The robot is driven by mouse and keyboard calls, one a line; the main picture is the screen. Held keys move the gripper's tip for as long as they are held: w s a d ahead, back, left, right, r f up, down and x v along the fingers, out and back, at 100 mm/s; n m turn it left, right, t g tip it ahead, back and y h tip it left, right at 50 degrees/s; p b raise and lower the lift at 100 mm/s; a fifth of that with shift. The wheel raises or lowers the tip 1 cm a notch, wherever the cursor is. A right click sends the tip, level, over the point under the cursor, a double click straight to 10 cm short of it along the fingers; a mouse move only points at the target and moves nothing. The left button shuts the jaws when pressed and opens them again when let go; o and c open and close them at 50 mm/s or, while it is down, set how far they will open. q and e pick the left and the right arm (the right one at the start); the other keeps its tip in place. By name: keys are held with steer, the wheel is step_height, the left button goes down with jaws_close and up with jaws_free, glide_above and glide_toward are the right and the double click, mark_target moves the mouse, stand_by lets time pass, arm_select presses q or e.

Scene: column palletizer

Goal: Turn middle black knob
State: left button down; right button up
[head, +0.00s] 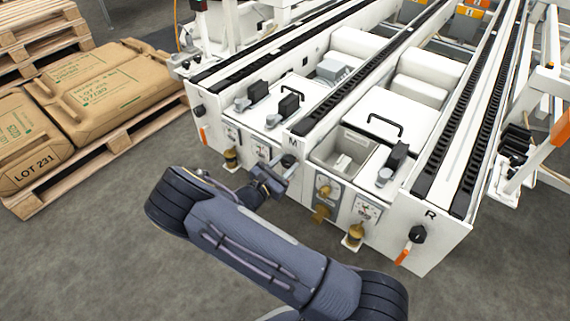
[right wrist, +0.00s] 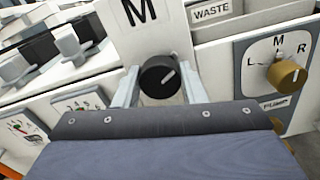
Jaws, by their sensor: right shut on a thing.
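The middle black knob (right wrist: 160,77) sits below the letter M on the white machine front in the right wrist view. Its white pointer line tilts up to the right. My right gripper (right wrist: 158,88) has one finger on each side of the knob and is shut on it. In the head view my right gripper (head: 284,170) is at the machine's front under the M label, and its hand hides the knob there. My left gripper is not in view.
A brass selector knob (right wrist: 287,73) marked L, M, R is to the right of my gripper. Another black knob (head: 417,234) is under the R label, above an orange-tipped lever (head: 403,255). Pallets with brown sacks (head: 105,88) stand at the left. The floor in front is clear.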

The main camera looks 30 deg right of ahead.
steer(key=m, duration=0.3)
steer(key=shift+f+m+b, duration=0.15)
steer(key=shift+m+b, duration=0.15)
steer(key=shift+m, duration=0.1)
steer(key=shift+m+b, duration=0.45)
steer(key=shift+m, duration=1.45)
steer(key=o, duration=1)
steer(key=shift+s+a, duration=0.2)
steer(key=shift+a, duration=0.3)
steer(key=p+v, duration=0.2)
steer(key=v, duration=0.5)
steer(key=shift+d, duration=0.15)
